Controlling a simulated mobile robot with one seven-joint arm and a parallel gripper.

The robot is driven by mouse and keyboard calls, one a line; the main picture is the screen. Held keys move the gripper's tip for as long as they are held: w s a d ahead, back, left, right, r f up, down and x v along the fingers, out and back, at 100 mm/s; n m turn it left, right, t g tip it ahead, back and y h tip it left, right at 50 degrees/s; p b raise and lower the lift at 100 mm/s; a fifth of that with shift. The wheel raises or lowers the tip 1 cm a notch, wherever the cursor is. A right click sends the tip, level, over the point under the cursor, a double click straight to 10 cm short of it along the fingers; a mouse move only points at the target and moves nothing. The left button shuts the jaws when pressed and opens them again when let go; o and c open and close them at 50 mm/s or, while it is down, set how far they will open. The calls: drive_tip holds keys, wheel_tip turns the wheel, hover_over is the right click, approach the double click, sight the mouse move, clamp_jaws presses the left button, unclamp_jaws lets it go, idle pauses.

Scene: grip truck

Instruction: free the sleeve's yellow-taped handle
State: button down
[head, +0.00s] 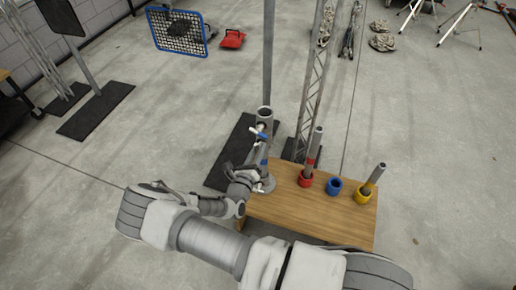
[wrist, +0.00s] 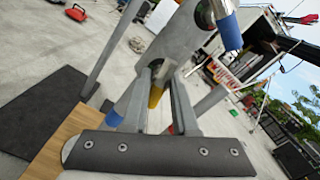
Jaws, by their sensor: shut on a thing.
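The sleeve (head: 265,114) is a grey upright tube on a stand at the left end of the wooden table. In the wrist view the sleeve (wrist: 176,40) fills the upper middle. A blue-taped handle (wrist: 230,32) sticks out at its upper right; it also shows in the head view (head: 258,133). The yellow-taped handle (wrist: 155,96) shows between my gripper's two fingers (wrist: 161,92), just below the sleeve's body. My gripper is shut on this handle. In the head view my gripper (head: 250,172) is beside the stand, and the yellow tape is hidden there.
The wooden table (head: 290,212) bears a red cup (head: 305,180), a blue cup (head: 334,187) and a yellow cup (head: 362,195). Grey tubes stand in the red and yellow cups. A lattice truss (head: 313,85) rises behind the table. Open concrete floor lies left and right.

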drive_tip(key=n, duration=0.3)
drive_tip(key=shift+n, duration=0.4)
drive_tip(key=n, duration=0.3)
drive_tip(key=shift+n, duration=0.3)
drive_tip(key=n, duration=0.6)
drive_tip(key=shift+d, duration=0.1)
drive_tip(key=shift+n, duration=0.3)
drive_tip(key=c, duration=0.6)
unclamp_jaws()
drive_tip(key=shift+s, duration=0.1)
drive_tip(key=p+v, duration=0.1)
drive_tip(key=v, duration=1.6)
drive_tip(key=shift+s+p, duration=0.2)
drive_tip(key=shift+p, duration=0.1)
